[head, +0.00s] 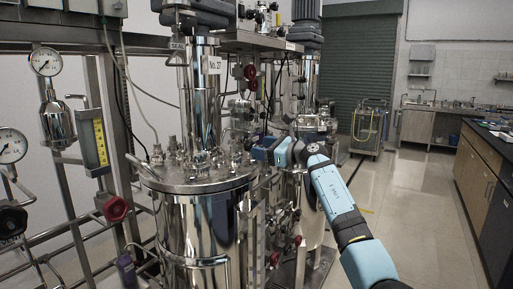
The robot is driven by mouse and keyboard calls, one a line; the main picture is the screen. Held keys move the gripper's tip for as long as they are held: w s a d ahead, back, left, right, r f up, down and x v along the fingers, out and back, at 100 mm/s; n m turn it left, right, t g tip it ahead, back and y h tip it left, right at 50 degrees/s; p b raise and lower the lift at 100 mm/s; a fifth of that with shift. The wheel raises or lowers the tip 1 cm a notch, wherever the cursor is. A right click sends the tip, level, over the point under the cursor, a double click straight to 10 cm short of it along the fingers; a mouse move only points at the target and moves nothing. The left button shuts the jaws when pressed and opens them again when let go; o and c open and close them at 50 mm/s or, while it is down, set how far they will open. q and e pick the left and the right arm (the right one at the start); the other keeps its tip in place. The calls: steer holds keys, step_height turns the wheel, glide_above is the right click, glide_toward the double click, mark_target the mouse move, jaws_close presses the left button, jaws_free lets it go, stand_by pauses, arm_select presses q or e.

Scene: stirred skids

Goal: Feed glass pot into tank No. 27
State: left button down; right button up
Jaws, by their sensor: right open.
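Tank No. 27 (178,222) is a polished steel vessel in the middle left, with a flanged lid (190,180) crowded with ports and fittings. The label "No. 27" (213,65) is on the steel column above it. My right gripper (245,147) is at the right rim of the lid, at the end of my light-blue arm. It is open, but its fingertips are small and hard to separate from the fittings. I cannot pick out the glass pot for certain among the shiny parts. My left gripper is not in view.
A second steel tank (315,225) stands just behind, close to my right arm. Pressure gauges (45,62), a flow meter (94,143) and pipes crowd the left. A wheeled cart (369,128) stands at the back. The floor (425,210) on the right is clear up to the bench.

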mark_target(249, 146)
steer(key=shift+x, duration=1.25)
steer(key=shift+c, duration=0.2)
steer(key=c, duration=0.9)
